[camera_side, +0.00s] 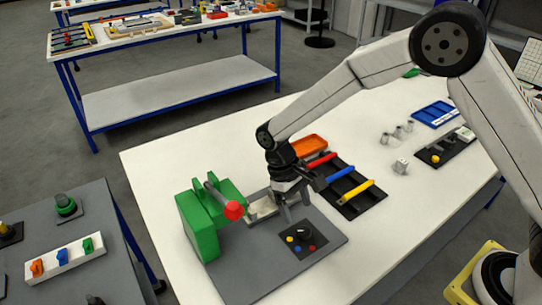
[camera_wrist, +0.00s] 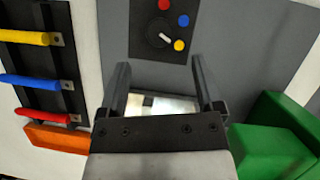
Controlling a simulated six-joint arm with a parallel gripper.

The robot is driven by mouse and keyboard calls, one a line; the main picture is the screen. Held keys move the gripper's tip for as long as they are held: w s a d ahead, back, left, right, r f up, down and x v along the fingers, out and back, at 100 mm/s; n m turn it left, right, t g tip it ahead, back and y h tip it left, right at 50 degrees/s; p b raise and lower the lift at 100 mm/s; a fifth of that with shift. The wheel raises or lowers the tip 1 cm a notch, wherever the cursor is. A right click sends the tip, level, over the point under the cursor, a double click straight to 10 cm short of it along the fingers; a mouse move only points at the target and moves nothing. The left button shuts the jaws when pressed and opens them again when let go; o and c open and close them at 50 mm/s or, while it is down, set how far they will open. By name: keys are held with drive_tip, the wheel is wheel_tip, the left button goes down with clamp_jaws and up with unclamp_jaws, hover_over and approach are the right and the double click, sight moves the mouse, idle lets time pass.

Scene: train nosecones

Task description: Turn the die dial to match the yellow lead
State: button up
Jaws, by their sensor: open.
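The die dial (camera_wrist: 153,27) is a round black knob on a dark panel (camera_wrist: 140,52) with red, blue and yellow dots beside it. In the wrist view its short white mark points down and right, roughly toward the yellow dot (camera_wrist: 179,45). The dial also shows in the side view (camera_side: 300,234). My gripper (camera_wrist: 158,66) is open and empty, short of the dial in the wrist view; in the side view (camera_side: 294,212) it hangs above the grey plate, between press and lead rack. The yellow lead (camera_side: 357,191) lies in a black rack beside the blue and red leads.
A green press (camera_side: 197,228) with a red-knobbed lever (camera_side: 233,210) stands left of my gripper on the grey plate (camera_side: 245,275). An orange tray (camera_side: 310,146) lies behind the lead rack (camera_side: 373,201). The white table in front of the rack is clear.

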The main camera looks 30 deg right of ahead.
drive_tip(key=shift+v, duration=0.95)
drive_tip(key=s+d+r+m+t, duration=0.1)
drive_tip(key=s+d+r+t, duration=0.1)
drive_tip(key=s+d, duration=0.4)
drive_tip(key=s+d+r+m+t+y, duration=0.1)
drive_tip(key=s+d+t, duration=0.3)
drive_tip(key=d, duration=0.5)
drive_tip(key=shift+s+r+m+t, duration=0.4)
drive_tip(key=shift+s+r, duration=0.4)
drive_tip(key=shift+s, duration=0.2)
